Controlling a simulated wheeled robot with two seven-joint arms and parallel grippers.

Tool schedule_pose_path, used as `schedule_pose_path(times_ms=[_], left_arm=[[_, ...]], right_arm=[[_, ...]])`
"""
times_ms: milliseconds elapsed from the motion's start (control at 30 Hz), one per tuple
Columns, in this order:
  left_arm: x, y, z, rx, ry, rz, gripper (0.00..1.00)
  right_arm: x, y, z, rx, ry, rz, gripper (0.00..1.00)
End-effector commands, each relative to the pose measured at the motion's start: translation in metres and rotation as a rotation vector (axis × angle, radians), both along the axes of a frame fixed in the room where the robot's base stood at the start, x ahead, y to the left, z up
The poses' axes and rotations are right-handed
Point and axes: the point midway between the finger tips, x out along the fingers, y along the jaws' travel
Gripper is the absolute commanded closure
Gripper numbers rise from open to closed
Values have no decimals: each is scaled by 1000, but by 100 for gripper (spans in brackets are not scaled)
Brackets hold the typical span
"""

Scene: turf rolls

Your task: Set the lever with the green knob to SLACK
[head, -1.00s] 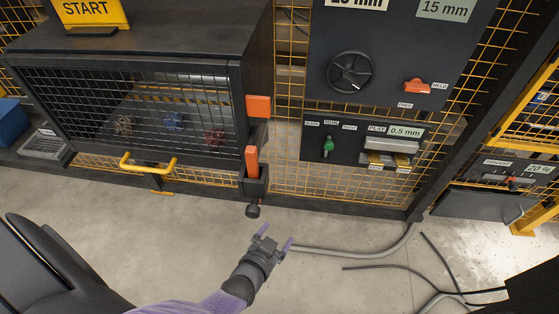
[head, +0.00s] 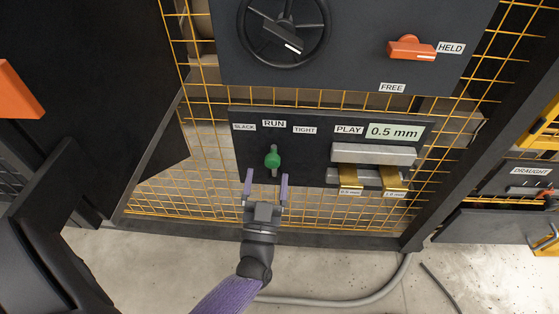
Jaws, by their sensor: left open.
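The lever with the green knob (head: 273,159) stands on a dark panel (head: 309,146) in the head view. It points up, below the RUN label (head: 274,124). The SLACK label (head: 244,127) is to its left and the TIGHT label (head: 304,130) to its right. My left gripper (head: 266,186) is open just below the knob in the picture. Its two purple fingers are spread to either side of the lever's line. I cannot tell whether either finger touches the lever. My right gripper is not in view.
A black handwheel (head: 284,27) and an orange HELD/FREE handle (head: 411,48) are above. Metal bars (head: 374,154) with brass pieces (head: 350,178) sit right of the lever, under a 0.5 mm display (head: 394,132). Yellow mesh (head: 200,190) surrounds the panel. A grey hose (head: 350,299) lies on the floor.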

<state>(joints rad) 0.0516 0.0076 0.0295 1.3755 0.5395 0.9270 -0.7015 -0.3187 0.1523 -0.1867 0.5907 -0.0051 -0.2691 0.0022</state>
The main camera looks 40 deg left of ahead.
Motion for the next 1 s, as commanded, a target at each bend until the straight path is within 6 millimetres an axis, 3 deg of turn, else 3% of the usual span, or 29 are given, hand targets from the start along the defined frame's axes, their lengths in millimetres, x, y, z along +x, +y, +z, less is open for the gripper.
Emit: schedule_pose_path(times_ms=[33,167,267,600,967,1000], left_arm=[[-1,0,-30,0,22,-1,16],[-2,0,-53,0,42,-1,16],[7,5,-49,-2,38,0,16],[69,36,-19,0,38,-1,16],[80,42,-11,0,38,-2,16],[80,42,-11,-1,39,-2,21]], right_arm=[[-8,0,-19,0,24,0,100],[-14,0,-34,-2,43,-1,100],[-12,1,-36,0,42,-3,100],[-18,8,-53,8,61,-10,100],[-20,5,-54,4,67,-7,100],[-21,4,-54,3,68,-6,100]])
